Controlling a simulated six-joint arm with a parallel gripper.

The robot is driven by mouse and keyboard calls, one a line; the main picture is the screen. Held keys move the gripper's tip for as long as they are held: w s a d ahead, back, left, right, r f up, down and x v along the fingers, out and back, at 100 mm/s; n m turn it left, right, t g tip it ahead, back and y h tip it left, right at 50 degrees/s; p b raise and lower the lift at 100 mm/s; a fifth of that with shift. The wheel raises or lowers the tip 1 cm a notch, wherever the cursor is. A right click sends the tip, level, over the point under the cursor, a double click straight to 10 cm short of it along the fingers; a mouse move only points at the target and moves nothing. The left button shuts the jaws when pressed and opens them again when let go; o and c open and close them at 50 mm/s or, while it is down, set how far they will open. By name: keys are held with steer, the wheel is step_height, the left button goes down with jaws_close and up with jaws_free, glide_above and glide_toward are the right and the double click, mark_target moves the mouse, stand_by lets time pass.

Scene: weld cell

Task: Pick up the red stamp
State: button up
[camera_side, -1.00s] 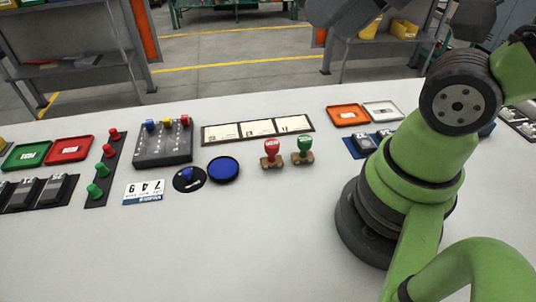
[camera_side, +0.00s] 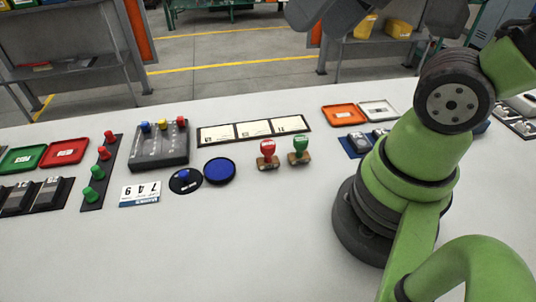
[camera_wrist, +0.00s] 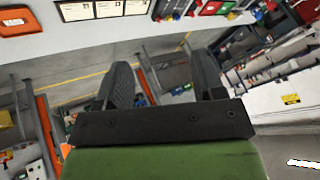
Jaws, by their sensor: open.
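The red stamp (camera_side: 267,150) stands upright on the white table in the side view, with a red handle on a brown base. A green stamp (camera_side: 299,150) stands just to its right. My gripper (camera_wrist: 160,75) shows in the wrist view with its two dark fingers spread apart and nothing between them. It points out over the table's edge toward the floor and shelves, away from the stamps. I cannot make out the red stamp in the wrist view.
A round blue pad (camera_side: 219,170) and a dark disc with a blue knob (camera_side: 184,180) lie left of the stamps. A framed card strip (camera_side: 250,131) lies behind. An orange tray (camera_side: 344,115) is at back right. The front table area is clear.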

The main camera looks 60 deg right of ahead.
steer(key=w+d+f+n+g+h, duration=0.1)
steer(key=w+d+f+n+g, duration=0.1)
steer(key=w+f+g, duration=0.35)
steer(key=n+g, duration=0.1)
steer(key=n, duration=0.1)
glide_above(268, 143)
steer(key=shift+h, duration=0.4)
steer(key=f, duration=1.2)
steer(key=shift+s+a+f, duration=0.3)
steer(key=shift+a+f, duration=0.05)
step_height(268, 143, down, 5)
steer(key=shift+f, duration=0.2)
steer(key=shift+w+d+f, duration=0.15)
steer(key=shift+f, duration=1.2)
steer(key=shift+w+d+f, duration=0.1)
steer(key=shift+d+f, duration=0.05)
steer(key=shift+f, duration=1.15)
steer(key=c, duration=1)
